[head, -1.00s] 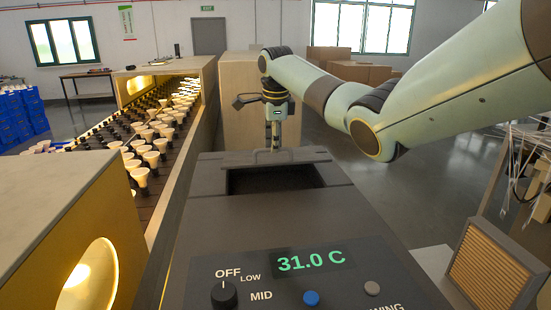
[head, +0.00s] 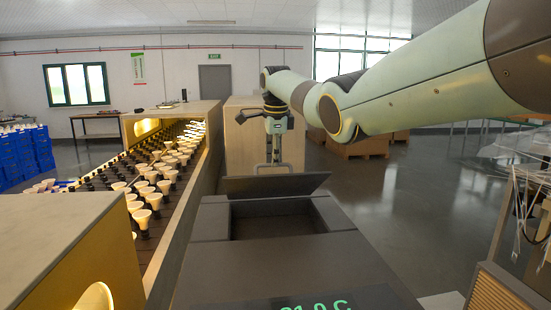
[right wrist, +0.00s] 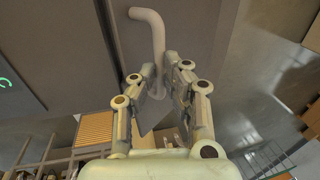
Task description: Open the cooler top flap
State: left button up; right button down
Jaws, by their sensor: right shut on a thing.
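The cooler (head: 285,262) is a dark grey box in the head view, with a rectangular opening in its top. Its top flap (head: 262,187) is raised at the far side of the opening, tilted up and showing its underside. A bar handle sits at the flap's upper edge. My right gripper (head: 273,158) is above this edge, shut on the handle. In the right wrist view the pale curved handle (right wrist: 150,30) runs down between the fingers (right wrist: 158,80). My left gripper is not in view.
A conveyor (head: 160,235) with rows of bulbs runs along the left of the cooler. A pale panel (head: 250,140) stands behind the flap. Cardboard boxes (head: 360,147) are further back. Open floor (head: 410,200) lies to the right. A lit temperature display (head: 318,304) shows at the bottom.

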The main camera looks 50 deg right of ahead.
jog(key=shift+f, duration=0.25)
jog(key=c, duration=1.7)
grip_release()
jog(key=shift+c, duration=0.2)
jog(key=o, duration=0.4)
jog(key=shift+w+d+f, duration=0.2)
jog(key=shift+w+f, duration=0.05)
jog(key=shift+w, duration=0.1)
jog(key=shift+c, duration=0.2)
jog(key=shift+d, duration=0.1)
jog(key=v, duration=1.2)
jog(key=shift+r, duration=0.1)
